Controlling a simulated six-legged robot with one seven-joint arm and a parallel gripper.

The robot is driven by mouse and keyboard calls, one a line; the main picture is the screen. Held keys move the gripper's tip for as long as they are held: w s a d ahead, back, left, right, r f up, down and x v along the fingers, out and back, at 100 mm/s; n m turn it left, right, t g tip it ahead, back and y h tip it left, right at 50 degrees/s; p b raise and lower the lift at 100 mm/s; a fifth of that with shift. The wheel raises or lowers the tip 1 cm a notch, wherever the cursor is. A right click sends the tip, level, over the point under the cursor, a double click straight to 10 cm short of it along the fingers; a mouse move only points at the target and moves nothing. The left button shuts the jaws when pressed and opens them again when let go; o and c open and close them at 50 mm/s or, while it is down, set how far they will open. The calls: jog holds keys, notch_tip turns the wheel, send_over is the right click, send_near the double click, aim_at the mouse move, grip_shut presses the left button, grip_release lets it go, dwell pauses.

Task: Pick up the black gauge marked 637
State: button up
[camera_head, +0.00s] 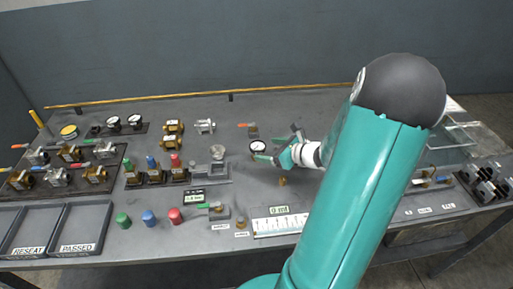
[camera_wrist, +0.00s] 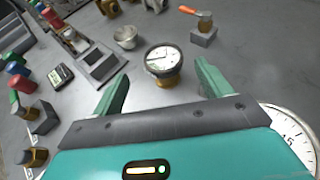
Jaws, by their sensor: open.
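A gauge with a white round face, dark rim and brass base (camera_wrist: 163,58) stands on the grey table in the wrist view. In the head view the same gauge (camera_head: 258,146) stands just left of my gripper. Its marking is too small to read, so I cannot confirm 637. My gripper (camera_wrist: 160,78) is open and empty, with its two green fingers on either side of the gauge in the picture. I cannot tell how much height is between them. In the head view my gripper (camera_head: 279,146) reaches in from the right, low over the table.
Two other gauges (camera_head: 113,123) stand at the back left. A valve with an orange handle (camera_wrist: 204,25) and a grey cup (camera_wrist: 126,37) are near the gauge. A white scale plate (camera_head: 280,224) lies in front. Two trays (camera_head: 62,228) sit front left.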

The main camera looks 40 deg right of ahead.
aim_at(254, 145)
jog(key=shift+w+d+f+m, duration=0.25)
jog(key=shift+w+d+m, duration=0.05)
jog(key=shift+w, duration=0.05)
jog(key=x, duration=0.7)
jog(key=shift+w+a+r, duration=0.1)
jog(key=shift+w+a, duration=0.05)
jog(key=shift+w, duration=0.05)
jog(key=c, duration=1.1)
jog(key=shift+r, duration=0.1)
jog(key=shift+c, duration=0.2)
